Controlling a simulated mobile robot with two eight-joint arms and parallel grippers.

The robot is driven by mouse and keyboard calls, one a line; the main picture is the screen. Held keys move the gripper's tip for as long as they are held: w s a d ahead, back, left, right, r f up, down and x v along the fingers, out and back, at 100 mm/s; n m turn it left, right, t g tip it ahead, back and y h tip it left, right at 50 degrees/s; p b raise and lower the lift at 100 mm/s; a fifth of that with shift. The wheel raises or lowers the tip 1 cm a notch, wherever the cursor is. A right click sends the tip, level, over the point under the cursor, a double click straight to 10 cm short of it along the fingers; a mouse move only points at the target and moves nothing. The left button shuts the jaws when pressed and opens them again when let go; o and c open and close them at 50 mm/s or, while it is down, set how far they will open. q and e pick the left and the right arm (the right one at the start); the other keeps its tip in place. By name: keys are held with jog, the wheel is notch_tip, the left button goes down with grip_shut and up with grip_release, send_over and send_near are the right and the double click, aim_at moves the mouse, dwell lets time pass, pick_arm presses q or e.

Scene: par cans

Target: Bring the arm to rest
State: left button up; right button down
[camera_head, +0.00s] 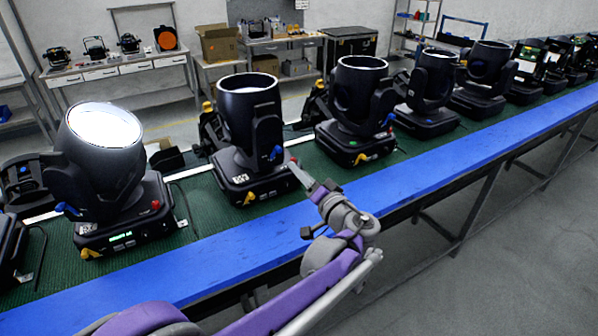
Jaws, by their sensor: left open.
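My left arm reaches in from the lower left. Its left gripper (311,174) is open and empty over the near edge of the green conveyor belt (200,207). The fingers point at the base of a black par can (249,110) and stand close to its right side; I cannot tell whether they touch it. Another par can (358,98) stands to the right of the fingers. A par can with a glowing white lens (104,124) stands at the left, its head tilted toward me. My right gripper is not in view.
A blue rail (430,178) runs along the near side of the belt. More par cans (431,85) stand in a row toward the far right. Workbenches (125,70) with lamps and a cardboard box (218,43) are behind. The grey floor at lower right is clear.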

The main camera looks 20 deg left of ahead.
pick_arm(q)
jog(key=s+a+f+g+h, duration=0.2)
jog(key=s+f+g+h, duration=0.1)
jog(key=s+f, duration=0.4)
jog(key=s+a+f+g+h, duration=0.2)
jog(key=s+a+f+h, duration=0.15)
jog(key=s, duration=0.65)
jog(key=s+d+f+g+h, duration=0.1)
jog(key=s+d+f+h, duration=0.6)
jog(key=s, duration=0.6)
notch_tip(320, 180, down, 3)
jog(key=shift+d+r, duration=0.2)
jog(key=shift+d, duration=0.8)
